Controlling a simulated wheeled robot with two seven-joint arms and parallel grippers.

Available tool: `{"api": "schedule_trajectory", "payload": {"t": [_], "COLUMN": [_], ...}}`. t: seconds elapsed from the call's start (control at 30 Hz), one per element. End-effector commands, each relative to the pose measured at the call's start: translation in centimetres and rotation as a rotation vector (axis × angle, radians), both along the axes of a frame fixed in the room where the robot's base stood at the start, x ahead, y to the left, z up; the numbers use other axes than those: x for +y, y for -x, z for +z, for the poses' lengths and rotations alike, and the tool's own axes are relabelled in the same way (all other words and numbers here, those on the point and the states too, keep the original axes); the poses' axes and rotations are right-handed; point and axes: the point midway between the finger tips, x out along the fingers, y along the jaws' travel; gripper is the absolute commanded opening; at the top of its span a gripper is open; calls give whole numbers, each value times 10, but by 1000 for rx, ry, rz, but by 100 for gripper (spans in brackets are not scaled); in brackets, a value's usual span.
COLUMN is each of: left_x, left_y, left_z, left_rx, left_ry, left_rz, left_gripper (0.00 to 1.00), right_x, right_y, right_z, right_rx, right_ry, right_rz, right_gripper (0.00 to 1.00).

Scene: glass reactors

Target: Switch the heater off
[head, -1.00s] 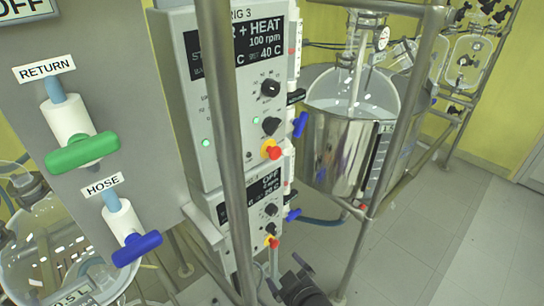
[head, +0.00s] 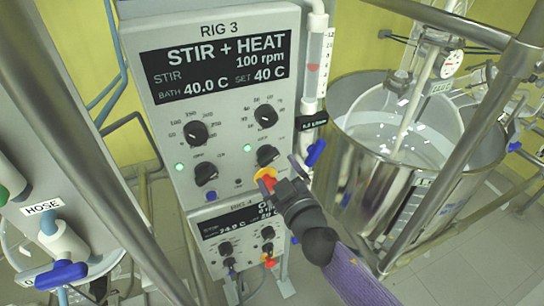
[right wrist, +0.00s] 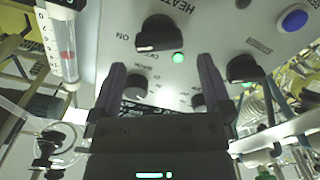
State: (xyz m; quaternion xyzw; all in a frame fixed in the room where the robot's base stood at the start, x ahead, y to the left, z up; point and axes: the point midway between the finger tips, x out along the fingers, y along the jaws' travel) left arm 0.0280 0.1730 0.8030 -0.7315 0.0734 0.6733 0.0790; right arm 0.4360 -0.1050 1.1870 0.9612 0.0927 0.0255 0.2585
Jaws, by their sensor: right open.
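The heater knob (head: 267,155) is a black rotary knob at the lower right of the RIG 3 panel (head: 225,125). A lit green lamp (head: 248,148) is beside it. The display (head: 215,70) reads STIR + HEAT, 100 rpm, bath 40.0 C, set 40 C. My right gripper (head: 285,180) is just below the knob in the head view, near a red and yellow button. In the right wrist view, my right gripper (right wrist: 162,68) is open and empty, facing the panel. The heater knob (right wrist: 157,32) lies beyond its fingertips, with ON printed beside it. My left gripper is not in view.
The red and yellow button (head: 265,174) is close to my right gripper. A RIG 4 unit (head: 215,225) sits below. A flow tube (head: 316,65) with a blue valve handle (head: 315,152) runs along the panel's right side. A metal frame post (head: 460,140) and steel bath (head: 370,185) stand right.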

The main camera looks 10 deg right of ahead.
Motion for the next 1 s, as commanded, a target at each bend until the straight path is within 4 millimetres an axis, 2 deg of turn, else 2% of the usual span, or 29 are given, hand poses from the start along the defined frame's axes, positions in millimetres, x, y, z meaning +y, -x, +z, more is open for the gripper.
{"api": "schedule_trajectory", "payload": {"t": [0.1, 0.23, 0.6, 0.9, 1.0], "left_x": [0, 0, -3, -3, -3], "left_y": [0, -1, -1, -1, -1], "left_z": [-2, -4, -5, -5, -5], "left_rx": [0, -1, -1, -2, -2], "left_ry": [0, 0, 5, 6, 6], "left_rz": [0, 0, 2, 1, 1], "left_gripper": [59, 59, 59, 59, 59], "right_x": [5, 8, 9, 9, 9], "right_y": [-23, -39, -45, -45, -45], "right_z": [0, -1, -1, -1, -1], "right_rx": [-1, -1, 2, 2, 2], "right_ry": [0, 0, -1, -1, -1], "right_rz": [0, 1, 0, 0, 0], "right_gripper": [100, 100, 98, 34, 18]}}
